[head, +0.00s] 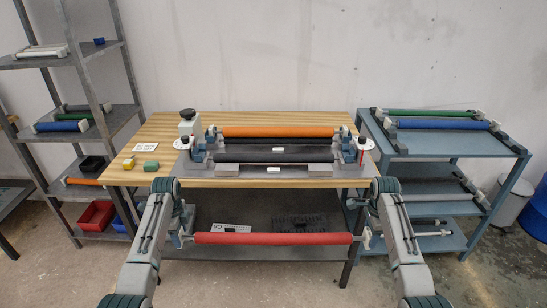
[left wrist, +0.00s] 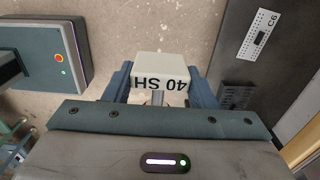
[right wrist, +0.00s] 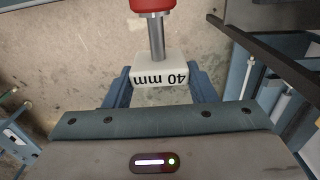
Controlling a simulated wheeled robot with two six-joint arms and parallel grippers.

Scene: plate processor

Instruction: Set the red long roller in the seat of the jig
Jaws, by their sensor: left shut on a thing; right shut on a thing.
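The red long roller (head: 273,238) hangs level in front of the table's front edge, below the tabletop. My left gripper (head: 181,238) is shut on its left end block, a pale block (left wrist: 160,68) marked 40 SH. My right gripper (head: 365,239) is shut on its right end block, a pale block (right wrist: 160,66) marked 40 mm. A short stretch of red roller (right wrist: 152,5) shows beyond its metal shaft. The jig (head: 186,166) is on the tabletop with an orange roller (head: 280,132) at its back and a black roller (head: 270,156) in front of that.
The wooden table (head: 120,176) also carries a green block (head: 151,165) and a yellow block (head: 129,163) at its left. Shelves with rollers stand left (head: 110,60) and right (head: 510,145). A lower shelf (head: 190,252) lies under the table.

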